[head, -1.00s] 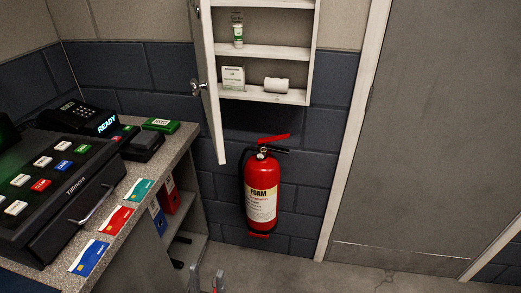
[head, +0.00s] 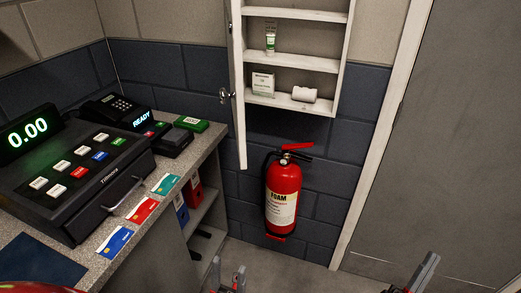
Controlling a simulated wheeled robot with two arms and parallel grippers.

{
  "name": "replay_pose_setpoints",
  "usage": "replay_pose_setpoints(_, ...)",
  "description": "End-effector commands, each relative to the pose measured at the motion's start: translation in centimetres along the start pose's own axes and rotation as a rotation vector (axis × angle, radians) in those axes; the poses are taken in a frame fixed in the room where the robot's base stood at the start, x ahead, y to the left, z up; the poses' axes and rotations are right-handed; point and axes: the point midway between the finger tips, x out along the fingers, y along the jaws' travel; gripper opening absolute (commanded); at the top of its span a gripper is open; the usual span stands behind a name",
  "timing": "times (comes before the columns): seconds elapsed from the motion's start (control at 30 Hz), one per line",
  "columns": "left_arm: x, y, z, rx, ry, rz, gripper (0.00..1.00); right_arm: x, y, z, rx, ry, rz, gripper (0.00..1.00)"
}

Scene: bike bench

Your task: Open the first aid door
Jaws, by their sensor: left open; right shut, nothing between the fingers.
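The first aid cabinet (head: 342,60) hangs on the wall, its top cut off by the picture edge. Its white door (head: 238,90) stands wide open on the left side, seen almost edge-on, with a metal knob (head: 224,95). The shelves show a tube (head: 270,38), a small box (head: 263,84) and a white roll (head: 304,94). My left gripper (head: 228,279) is open and empty at the bottom edge, well below the door. My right gripper (head: 418,277) is shut and empty at the bottom right. Neither touches the cabinet.
A red fire extinguisher (head: 282,195) is on the wall below the cabinet. The counter (head: 190,150) at left holds a cash register (head: 75,170), a card terminal (head: 160,138) and several cards. A grey door (head: 450,150) is at right. The floor between is clear.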

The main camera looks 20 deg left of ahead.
Motion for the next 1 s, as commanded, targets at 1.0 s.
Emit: replay_pose_setpoints(1.0, 12.1, -0.6, -2.0, 0.0, 0.0, 0.0, 0.5, 7.2, -30.9, 1.2, 1.421, -1.771, -0.206, 0.0)
